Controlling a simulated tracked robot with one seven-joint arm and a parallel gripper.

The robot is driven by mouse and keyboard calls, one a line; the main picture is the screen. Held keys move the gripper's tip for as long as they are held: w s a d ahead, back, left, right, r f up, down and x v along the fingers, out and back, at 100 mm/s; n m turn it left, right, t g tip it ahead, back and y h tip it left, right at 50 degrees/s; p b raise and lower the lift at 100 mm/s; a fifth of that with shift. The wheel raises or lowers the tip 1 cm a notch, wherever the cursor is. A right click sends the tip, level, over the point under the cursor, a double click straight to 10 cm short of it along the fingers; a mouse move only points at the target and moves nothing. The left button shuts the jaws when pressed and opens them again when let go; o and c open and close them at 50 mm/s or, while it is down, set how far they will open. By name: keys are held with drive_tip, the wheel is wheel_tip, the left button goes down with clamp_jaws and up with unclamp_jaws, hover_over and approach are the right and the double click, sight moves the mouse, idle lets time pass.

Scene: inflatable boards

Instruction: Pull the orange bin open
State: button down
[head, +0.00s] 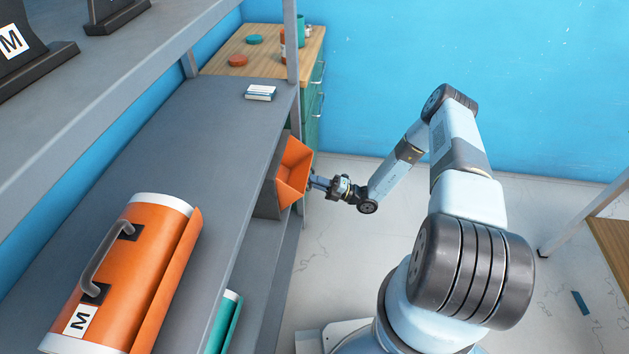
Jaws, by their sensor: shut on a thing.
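The orange bin (293,172) sits under the grey shelf top at its right edge, near the far end. Its orange front leans out past the shelf edge, tilted open, with the inside partly showing. My gripper (311,182) is at the right side of the bin's front and is shut on it. The fingertips are small here, and the exact part they hold is hard to make out. My arm reaches across from the right over the floor.
A rolled orange board (150,265) with a grey handle lies on the grey shelf (190,150). A teal roll (224,322) sits on a lower level. A shelf post (292,40) and a wooden-topped green cabinet (265,62) stand beyond the bin. The floor right of the shelf is mostly clear.

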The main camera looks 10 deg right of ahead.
drive_tip(key=shift+a+f, duration=0.15)
drive_tip(key=shift+a, duration=0.05)
drive_tip(key=c, duration=1.5)
unclamp_jaws()
drive_tip(key=o, duration=0.3)
drive_tip(key=shift+d, duration=0.1)
drive_tip(key=v, duration=1.3)
drive_tip(key=shift+s+d+f, duration=0.15)
drive_tip(key=shift+d+f, duration=0.05)
drive_tip(key=shift+d, duration=0.15)
